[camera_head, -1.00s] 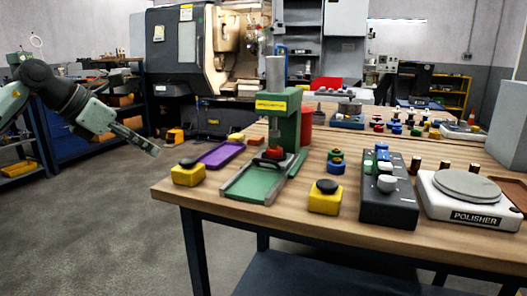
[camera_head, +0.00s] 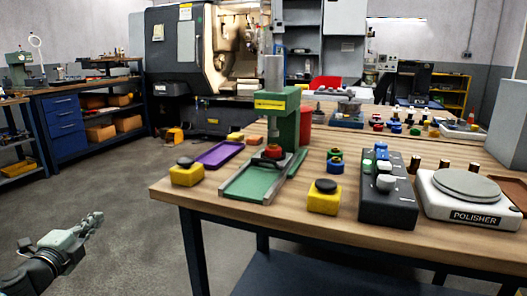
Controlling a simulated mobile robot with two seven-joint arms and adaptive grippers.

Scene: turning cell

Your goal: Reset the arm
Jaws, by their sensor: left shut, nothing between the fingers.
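My left gripper (camera_head: 93,222) is at the lower left of the head view, over the bare floor and well to the left of the wooden workbench (camera_head: 340,231). It is shut with nothing in it, and it touches nothing. Part of my left arm (camera_head: 35,272) shows behind it and runs out of the frame at the lower left corner. My right gripper is not in the frame.
The workbench carries a green press (camera_head: 285,103), yellow button boxes (camera_head: 187,176), a purple tray (camera_head: 219,154), a dark control box (camera_head: 388,210) and a polisher (camera_head: 470,205). A blue drawer bench (camera_head: 62,130) stands at the back left. The floor (camera_head: 120,200) between is clear.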

